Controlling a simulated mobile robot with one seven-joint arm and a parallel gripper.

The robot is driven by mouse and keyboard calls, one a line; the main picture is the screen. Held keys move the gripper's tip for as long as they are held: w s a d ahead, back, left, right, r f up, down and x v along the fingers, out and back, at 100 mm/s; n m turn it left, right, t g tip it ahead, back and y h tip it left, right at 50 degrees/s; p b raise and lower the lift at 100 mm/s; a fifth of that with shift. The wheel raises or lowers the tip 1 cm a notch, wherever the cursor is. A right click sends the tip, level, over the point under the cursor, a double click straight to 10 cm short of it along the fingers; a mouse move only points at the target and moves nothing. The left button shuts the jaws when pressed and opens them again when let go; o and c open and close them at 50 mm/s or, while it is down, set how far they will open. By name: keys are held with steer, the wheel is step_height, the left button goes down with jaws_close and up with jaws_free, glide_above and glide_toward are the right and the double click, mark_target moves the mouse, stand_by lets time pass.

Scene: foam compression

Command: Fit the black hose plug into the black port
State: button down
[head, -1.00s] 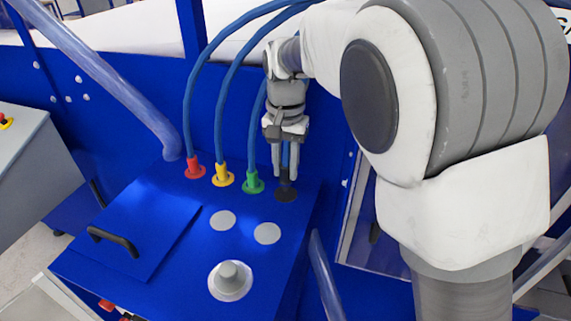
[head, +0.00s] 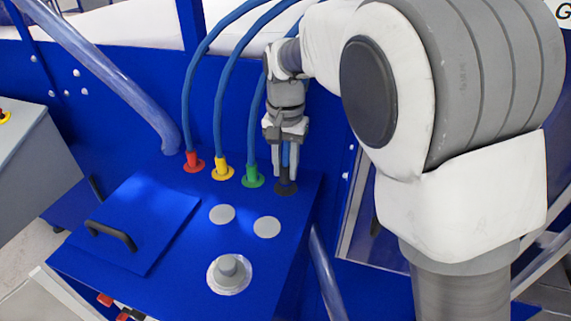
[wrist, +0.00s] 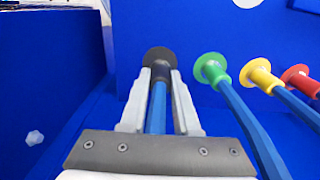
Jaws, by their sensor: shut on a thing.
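The black port (head: 286,189) is a dark round flange at the back right of the blue panel, right of the green one. It also shows in the wrist view (wrist: 159,54). My gripper (head: 285,172) is just above it, pointing down, with its fingers shut on the black hose plug (wrist: 159,75). The gripper also shows in the wrist view (wrist: 160,80). The plug's blue hose (wrist: 156,108) runs back between the fingers. The plug's dark end lines up with the port and appears to meet it. The fingers partly hide the joint, so I cannot tell how deep it sits.
Green (head: 253,181), yellow (head: 222,173) and red (head: 193,163) plugs stand in their ports to the left, with blue hoses arching up. A grey knob (head: 230,269) and a black handle (head: 111,235) are nearer the front. A blue wall (wrist: 50,90) rises at left in the wrist view.

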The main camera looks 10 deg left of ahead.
mark_target(285, 165)
steer(key=shift+f+b, duration=0.45)
steer(key=shift+f, duration=0.35)
steer(key=c, duration=0.6)
jaws_free()
steer(key=shift+o, duration=0.2)
step_height(285, 165, up, 17)
steer(key=shift+r+p, duration=0.2)
steer(key=shift+p, duration=0.15)
